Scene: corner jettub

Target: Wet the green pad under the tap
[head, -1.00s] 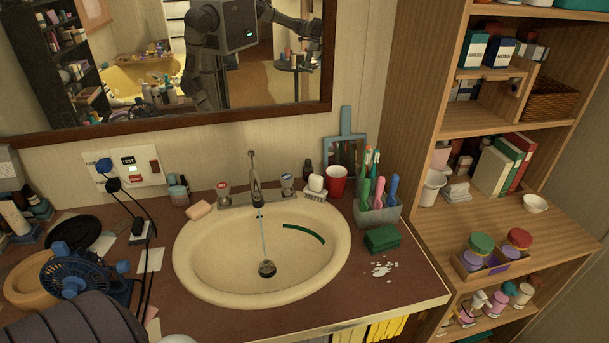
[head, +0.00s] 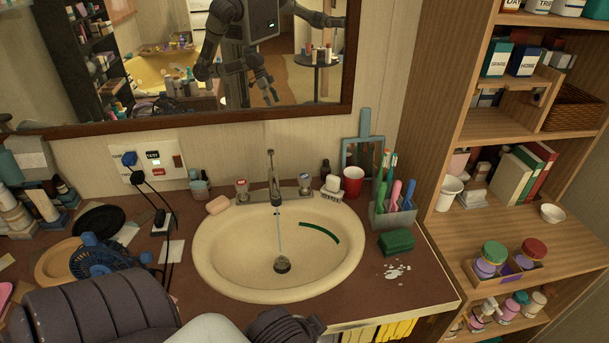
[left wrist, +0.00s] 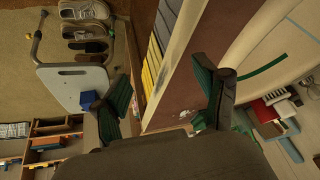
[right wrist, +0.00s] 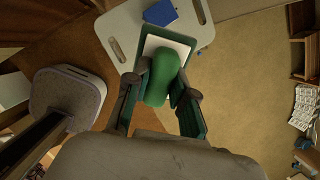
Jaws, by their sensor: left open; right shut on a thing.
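A dark green pad (head: 396,241) lies on the brown counter, right of the cream sink basin (head: 205,262). The tap (head: 273,188) stands behind the basin, and a thin stream falls from it toward the drain (head: 282,265). A dark green curved strip (head: 319,233) marks the basin's inner wall. My left gripper (left wrist: 163,78) is open and empty by the counter's front edge; the head view shows only its arm, along the bottom. My right gripper (right wrist: 158,88) is shut on a rounded green thing (right wrist: 162,74). Neither set of fingers shows in the head view.
Right of the basin stand a red cup (head: 353,181) and a grey holder (head: 392,219) with brushes. White spots lie before the pad. A blue fan (head: 100,258) and cables crowd the left. Towels (head: 392,330) hang below the front edge. A wooden shelf (head: 440,238) stands right.

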